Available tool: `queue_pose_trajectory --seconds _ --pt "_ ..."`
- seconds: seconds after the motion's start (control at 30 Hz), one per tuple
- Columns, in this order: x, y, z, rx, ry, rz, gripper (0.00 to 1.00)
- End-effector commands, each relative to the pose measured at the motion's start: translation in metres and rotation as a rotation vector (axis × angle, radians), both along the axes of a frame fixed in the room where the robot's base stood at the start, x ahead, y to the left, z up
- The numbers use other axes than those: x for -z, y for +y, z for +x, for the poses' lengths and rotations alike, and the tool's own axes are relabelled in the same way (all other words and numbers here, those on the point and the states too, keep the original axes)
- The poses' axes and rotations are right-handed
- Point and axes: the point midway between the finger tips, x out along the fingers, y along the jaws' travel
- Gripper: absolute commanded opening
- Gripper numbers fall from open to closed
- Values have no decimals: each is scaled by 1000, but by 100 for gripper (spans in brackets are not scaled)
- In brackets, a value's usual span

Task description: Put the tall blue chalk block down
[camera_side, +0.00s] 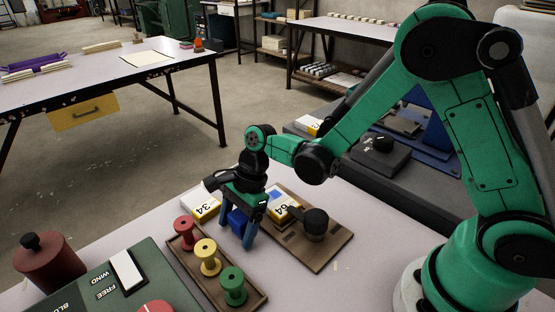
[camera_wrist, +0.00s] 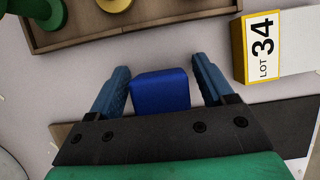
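The tall blue block (camera_side: 237,222) stands upright between the fingers of my gripper (camera_side: 236,230), low over the pale table. In the wrist view the block (camera_wrist: 160,90) shows between the two blue fingers of my gripper (camera_wrist: 162,75). A narrow strip of table shows on each side of it, so the fingers look apart from the block and open around it. Whether the block's base touches the table is hidden by the fingers and the low angle.
A wooden tray (camera_side: 258,303) with red, yellow and green spools stands close to the left of my gripper. A LOT 34 box (camera_side: 203,206) is behind it. A brown board (camera_side: 325,255) with a black knob lies to the right. A green panel (camera_side: 75,292) fills the front left.

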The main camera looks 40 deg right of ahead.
Motion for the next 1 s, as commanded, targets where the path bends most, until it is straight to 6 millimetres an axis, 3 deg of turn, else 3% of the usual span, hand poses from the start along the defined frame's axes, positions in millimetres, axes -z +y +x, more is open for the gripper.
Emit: queue_pose_trajectory --seconds 0.47,1.0 --pt "-10 -3 0 1 0 0 84" --pt "-99 -41 0 2 1 0 84"
